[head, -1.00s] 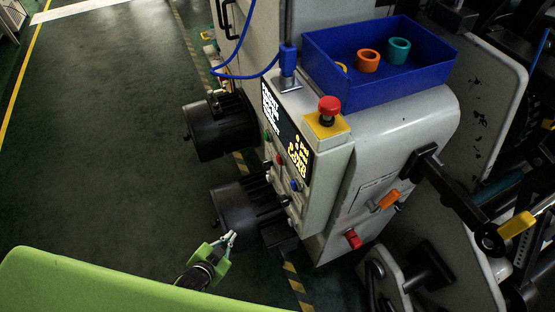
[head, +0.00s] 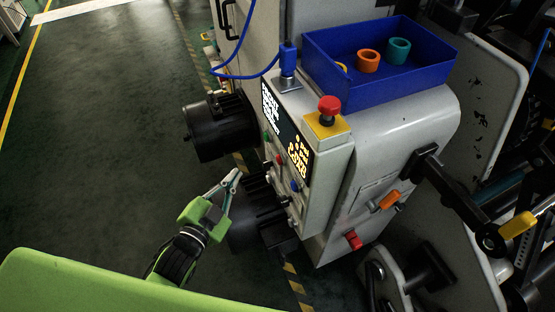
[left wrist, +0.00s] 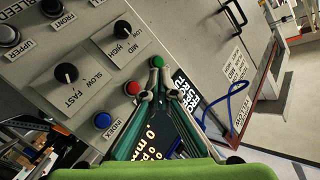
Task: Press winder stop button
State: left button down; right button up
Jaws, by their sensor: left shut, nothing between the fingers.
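The winder's control panel (left wrist: 100,65) carries a red button (left wrist: 132,88), a green button (left wrist: 158,61) and a blue button (left wrist: 102,120). In the head view the red button (head: 281,160) sits between the green and blue ones. A larger red mushroom button (head: 328,105) stands on a yellow base on top of the machine. My left gripper (head: 236,173) is shut and empty, left of the panel, apart from it in the head view. In the left wrist view its fingertips (left wrist: 156,66) appear just below the green button and right of the red one.
Two black motors (head: 217,124) jut from the machine's left side, one below my left gripper. A blue bin (head: 385,85) with rings sits on top. A blue cable (head: 245,72) hangs near the panel. The floor at left is clear.

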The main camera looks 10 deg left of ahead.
aim_at(280, 160)
pick_arm(q)
jog(key=w+d+b, duration=0.1)
jog(key=w+d, duration=0.4)
jog(key=d, duration=0.2)
jog(key=shift+d, duration=0.1)
dwell(1.2)
jog(key=shift+d, duration=0.1)
jog(key=shift+w+d, duration=0.2)
jog(key=shift+d, duration=0.05)
dwell(0.3)
jog(key=shift+w+d, duration=0.25)
jog(key=shift+d, duration=0.15)
dwell(0.7)
jog(key=shift+s+a, duration=0.1)
dwell(0.3)
jog(key=shift+s+a+p, duration=0.45)
jog(key=shift+a+p, duration=0.1)
jog(key=shift+a, duration=0.1)
